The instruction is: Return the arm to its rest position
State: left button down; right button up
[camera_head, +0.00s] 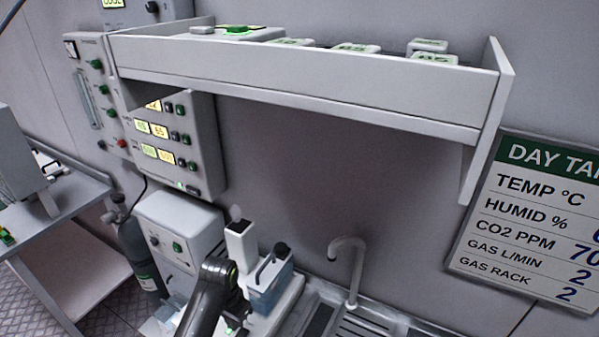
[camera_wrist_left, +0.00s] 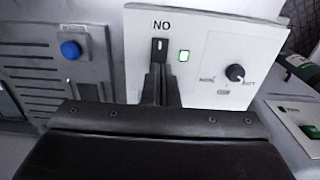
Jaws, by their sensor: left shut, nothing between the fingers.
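My left arm (camera_head: 207,293) comes up from the bottom of the head view, bent at a dark joint. Its gripper (camera_head: 241,309) is low in that view, partly hidden by the arm, near a blue-and-white container with a dark handle (camera_head: 269,281). In the left wrist view the two dark fingers of the left gripper (camera_wrist_left: 160,82) are together with nothing between them. They point at a white panel (camera_wrist_left: 205,75) marked "NO", just below its dark slot. I cannot tell whether they touch it. My right gripper is not in view.
A wall shelf (camera_head: 300,88) with labelled boxes hangs above. A grey control box (camera_head: 180,150), a white cabinet (camera_head: 180,235), a dark gas cylinder (camera_head: 140,250) and a curved tap (camera_head: 350,265) stand around the arm. The wrist view shows a knob (camera_wrist_left: 235,73) and blue button (camera_wrist_left: 70,50).

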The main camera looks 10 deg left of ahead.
pick_arm(q)
jog(key=s+a+r+n+t+y, duration=0.1)
jog(key=s+a+r+n+t, duration=0.15)
jog(key=s, duration=1.05)
jog(key=s+a+r+n+t+y, duration=0.15)
jog(key=s+a+r, duration=0.25)
jog(key=s, duration=0.9)
notch_tip(320, 180, down, 31)
jog(key=a+g+h+b, duration=0.1)
jog(key=a+g+b, duration=0.1)
jog(key=b, duration=0.5)
jog(key=s+f+b, duration=0.2)
jog(key=s+f, duration=0.3)
jog(key=f, duration=0.3)
jog(key=s+d+f+b, duration=0.1)
jog(key=s+f+b, duration=0.2)
jog(key=s+f, duration=0.2)
jog(key=s+f+b, duration=0.2)
jog(key=s+f, duration=0.3)
jog(key=f, duration=0.6)
jog(key=shift+d+g, duration=0.4)
jog(key=shift+h, duration=0.25)
